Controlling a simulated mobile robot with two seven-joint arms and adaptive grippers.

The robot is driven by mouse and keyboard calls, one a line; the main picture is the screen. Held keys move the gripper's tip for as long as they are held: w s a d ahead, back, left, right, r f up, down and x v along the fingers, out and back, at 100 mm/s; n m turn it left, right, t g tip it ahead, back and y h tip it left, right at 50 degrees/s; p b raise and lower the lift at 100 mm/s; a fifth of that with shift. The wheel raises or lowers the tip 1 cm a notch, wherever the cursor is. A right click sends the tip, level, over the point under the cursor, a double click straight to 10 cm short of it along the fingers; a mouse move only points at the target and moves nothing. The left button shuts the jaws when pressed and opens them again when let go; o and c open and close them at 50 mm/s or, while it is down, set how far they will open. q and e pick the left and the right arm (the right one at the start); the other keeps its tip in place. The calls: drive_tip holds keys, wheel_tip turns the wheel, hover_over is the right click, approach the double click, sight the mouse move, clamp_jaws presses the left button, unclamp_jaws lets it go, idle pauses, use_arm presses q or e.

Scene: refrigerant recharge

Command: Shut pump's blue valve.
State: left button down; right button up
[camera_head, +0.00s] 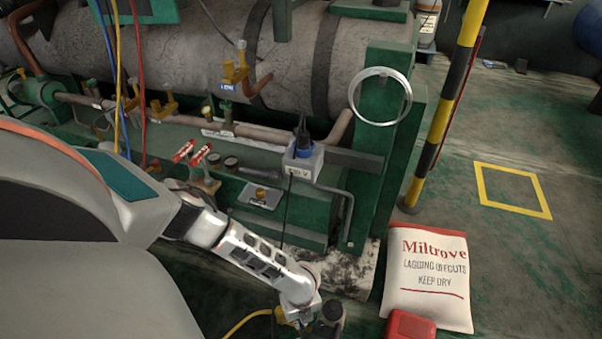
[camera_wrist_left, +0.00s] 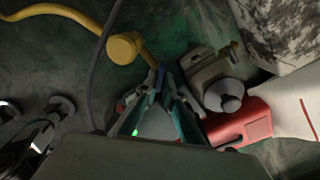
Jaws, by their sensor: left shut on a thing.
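My left gripper (camera_head: 303,312) reaches down to the floor at the bottom of the head view, beside a dark part of the pump (camera_head: 332,312). In the left wrist view the fingers of my left gripper (camera_wrist_left: 166,88) are close together, next to the grey-beige pump (camera_wrist_left: 212,72) with its pale round cap. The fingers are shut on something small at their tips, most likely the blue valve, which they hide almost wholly. How far the valve is turned cannot be seen. My right gripper is not in view.
A yellow hose (camera_wrist_left: 74,14) with a round yellow end lies close by the fingers. A red object (camera_head: 408,326) lies against a white Miltrove sack (camera_head: 428,278). The green skid (camera_head: 385,205) with its tank stands behind. Floor is clear around the yellow square (camera_head: 512,190).

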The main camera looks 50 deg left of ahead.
use_arm(q)
drive_tip(key=shift+w+a, duration=0.1)
drive_tip(key=shift+a, duration=0.05)
drive_tip(key=shift+m, duration=1.5)
